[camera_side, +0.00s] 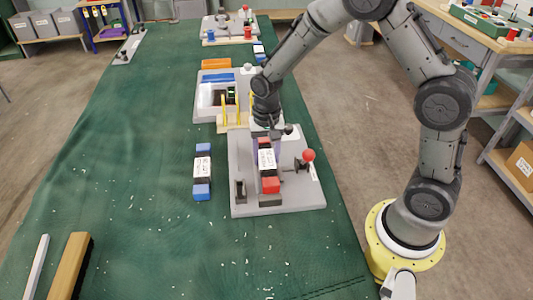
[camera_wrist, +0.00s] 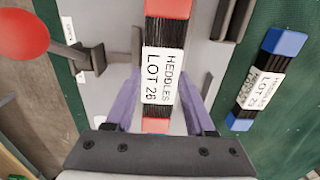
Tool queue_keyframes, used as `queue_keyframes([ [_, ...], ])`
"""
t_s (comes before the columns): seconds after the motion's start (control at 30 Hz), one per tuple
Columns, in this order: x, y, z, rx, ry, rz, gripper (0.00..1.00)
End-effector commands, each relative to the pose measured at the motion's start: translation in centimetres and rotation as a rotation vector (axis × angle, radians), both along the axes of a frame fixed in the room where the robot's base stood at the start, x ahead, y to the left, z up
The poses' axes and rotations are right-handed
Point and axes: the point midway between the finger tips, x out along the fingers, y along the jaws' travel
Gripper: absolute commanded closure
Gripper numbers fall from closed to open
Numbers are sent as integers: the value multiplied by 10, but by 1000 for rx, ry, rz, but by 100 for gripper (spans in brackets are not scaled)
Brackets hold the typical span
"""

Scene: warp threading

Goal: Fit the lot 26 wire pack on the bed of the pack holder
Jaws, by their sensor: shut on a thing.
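The lot 26 wire pack (camera_side: 267,160) has red ends, dark wires and a white label. In the wrist view the pack (camera_wrist: 163,78) reads "HEDDLES LOT 26". My gripper (camera_side: 265,138) points down at it, and its purple fingers (camera_wrist: 162,95) are shut on the pack's two sides. The pack holder (camera_side: 243,150) is a grey plate with a red-knobbed lever (camera_side: 308,155) at the right and a dark upright post (camera_side: 240,190) at the left. The pack lies lengthwise over the holder's dark bed (camera_side: 270,201). I cannot tell whether it touches the bed, which is mostly hidden.
A blue-ended pack (camera_side: 202,172) lies on the green table left of the holder; its label (camera_wrist: 261,90) is partly readable. A grey unit with yellow posts (camera_side: 224,109) stands behind the holder. A wooden-backed brush (camera_side: 70,266) lies front left. The left table is mostly clear.

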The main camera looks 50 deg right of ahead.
Motion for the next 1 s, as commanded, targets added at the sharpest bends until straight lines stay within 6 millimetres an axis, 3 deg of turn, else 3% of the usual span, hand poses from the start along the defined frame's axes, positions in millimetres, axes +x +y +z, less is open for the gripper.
queue_keyframes([
  [1.0,0,0,-11,0,-1,0,100],
])
